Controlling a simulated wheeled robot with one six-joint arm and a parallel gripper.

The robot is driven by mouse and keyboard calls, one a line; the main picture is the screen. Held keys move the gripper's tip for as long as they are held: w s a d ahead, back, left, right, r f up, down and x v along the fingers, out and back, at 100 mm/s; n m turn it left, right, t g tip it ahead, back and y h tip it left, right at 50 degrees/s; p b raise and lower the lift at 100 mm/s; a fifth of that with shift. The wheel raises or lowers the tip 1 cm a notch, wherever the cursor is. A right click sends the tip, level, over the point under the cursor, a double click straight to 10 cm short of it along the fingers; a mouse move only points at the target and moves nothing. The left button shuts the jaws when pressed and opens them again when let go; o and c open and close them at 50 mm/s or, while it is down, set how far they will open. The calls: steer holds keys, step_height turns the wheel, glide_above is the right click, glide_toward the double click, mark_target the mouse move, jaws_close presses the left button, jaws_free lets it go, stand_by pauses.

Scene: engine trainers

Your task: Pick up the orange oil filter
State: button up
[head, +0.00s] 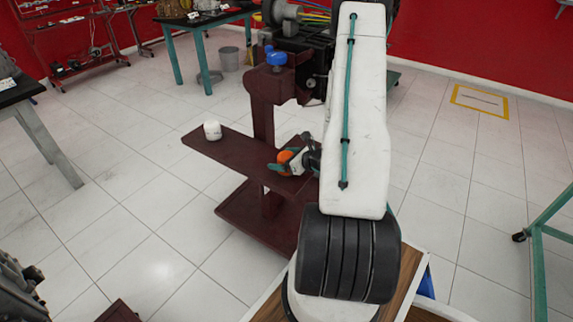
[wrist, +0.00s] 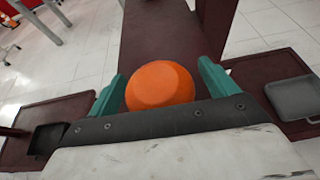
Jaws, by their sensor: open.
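The orange oil filter (head: 287,157) stands on the dark red shelf (head: 222,156) of the engine stand, partly hidden by my gripper in the head view. In the wrist view the orange filter (wrist: 160,86) sits between the two teal fingers of my gripper (wrist: 160,92). The fingers are apart, one on each side of it; the left finger is close to it, and a wider gap shows on the right. The lower part of the filter is hidden by the gripper's dark front edge.
A white filter-like can (head: 212,130) stands on the same shelf, to the left. The stand's post (head: 263,122) rises behind the shelf, with an engine (head: 305,62) above. Grey trays, one at right (wrist: 296,97), lie on dark red surfaces.

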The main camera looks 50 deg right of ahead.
steer(key=c, duration=1.2)
steer(key=shift+r, duration=0.1)
